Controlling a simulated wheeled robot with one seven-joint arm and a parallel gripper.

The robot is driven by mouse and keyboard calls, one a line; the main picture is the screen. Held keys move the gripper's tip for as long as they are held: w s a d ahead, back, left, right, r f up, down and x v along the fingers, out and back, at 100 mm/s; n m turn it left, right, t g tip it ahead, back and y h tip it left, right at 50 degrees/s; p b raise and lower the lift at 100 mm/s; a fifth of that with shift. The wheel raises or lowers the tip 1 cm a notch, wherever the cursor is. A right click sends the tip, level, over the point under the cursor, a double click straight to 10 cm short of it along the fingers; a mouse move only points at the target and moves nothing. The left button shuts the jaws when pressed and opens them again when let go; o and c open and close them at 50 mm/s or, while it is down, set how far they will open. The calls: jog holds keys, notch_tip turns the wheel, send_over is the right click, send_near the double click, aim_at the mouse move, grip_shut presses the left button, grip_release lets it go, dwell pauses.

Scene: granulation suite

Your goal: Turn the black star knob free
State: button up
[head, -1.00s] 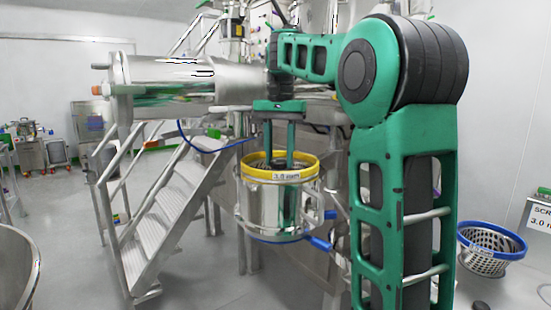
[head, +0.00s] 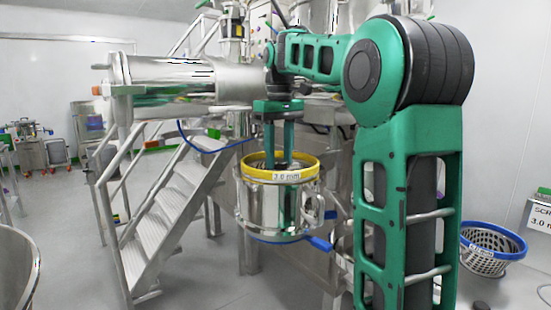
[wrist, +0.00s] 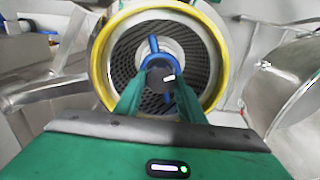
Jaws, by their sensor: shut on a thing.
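The black star knob (wrist: 158,79) shows in the wrist view as a dark round shape with a white mark. It sits at the middle of a blue bar (wrist: 153,46), in front of a dark perforated screen (wrist: 125,55). My gripper (wrist: 160,92) has its two green fingers on either side of the knob and is shut on it.
The yellow ring (head: 249,170) with a "3.0 mm" label surrounds my fingers. A blue handle (head: 320,243) juts out at the housing's lower right. Metal steps (head: 165,215) stand to the left. A blue-rimmed perforated basket (head: 488,255) is at the far right.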

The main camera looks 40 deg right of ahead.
aim_at(279, 161)
jog(key=n, duration=0.4)
jog(key=shift+n, duration=1.8)
jog(key=shift+f, duration=0.1)
jog(key=o, duration=1)
jog(key=shift+o, duration=0.2)
notch_tip(279, 161, up, 11)
jog(key=shift+w+f, duration=0.15)
